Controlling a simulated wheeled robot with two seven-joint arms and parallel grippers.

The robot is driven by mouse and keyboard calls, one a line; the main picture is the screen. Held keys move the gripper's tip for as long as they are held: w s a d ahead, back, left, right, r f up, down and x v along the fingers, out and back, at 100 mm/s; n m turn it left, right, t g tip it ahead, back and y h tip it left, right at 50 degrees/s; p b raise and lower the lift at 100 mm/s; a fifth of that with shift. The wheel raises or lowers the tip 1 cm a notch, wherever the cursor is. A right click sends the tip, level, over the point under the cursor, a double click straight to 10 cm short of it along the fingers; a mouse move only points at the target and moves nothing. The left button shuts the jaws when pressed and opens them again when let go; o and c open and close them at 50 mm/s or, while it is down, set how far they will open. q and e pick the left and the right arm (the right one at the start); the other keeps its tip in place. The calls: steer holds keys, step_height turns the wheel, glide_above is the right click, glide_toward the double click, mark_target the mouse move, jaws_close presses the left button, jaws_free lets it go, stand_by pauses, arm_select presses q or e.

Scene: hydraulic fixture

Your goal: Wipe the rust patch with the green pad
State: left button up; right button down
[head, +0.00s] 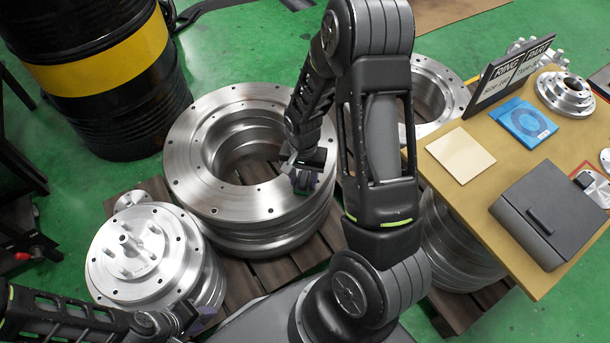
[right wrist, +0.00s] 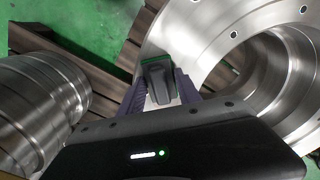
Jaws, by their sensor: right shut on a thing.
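The green pad (right wrist: 156,76) has a dark grey grip block with a green edge showing along its far side. My right gripper (right wrist: 160,92) is shut on the block, with a purple finger on each side. In the head view my right gripper (head: 304,178) is over the right part of the large steel ring (head: 190,155). I cannot tell whether the pad touches the ring's face. No rust patch can be made out; the arm, gripper and pad cover part of the ring. My left gripper (head: 203,318) is low at the left, partly hidden, beside the flanged steel part.
A flanged steel part (head: 105,262) with studs stands front left on the wooden pallet (head: 250,283). A black drum (head: 110,110) stands back left. A tan table (head: 480,215) at right carries a grey box (head: 515,205), a blue item (head: 525,122) and a sign (head: 505,75).

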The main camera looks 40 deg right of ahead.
step_height(320, 180, up, 6)
steer(key=p, duration=0.5)
stand_by(0.4)
step_height(320, 180, up, 3)
steer(key=shift+r+p, duration=0.1)
steer(key=shift+p, duration=1.15)
steer(key=c, duration=1.4)
jaws_free()
jaws_close()
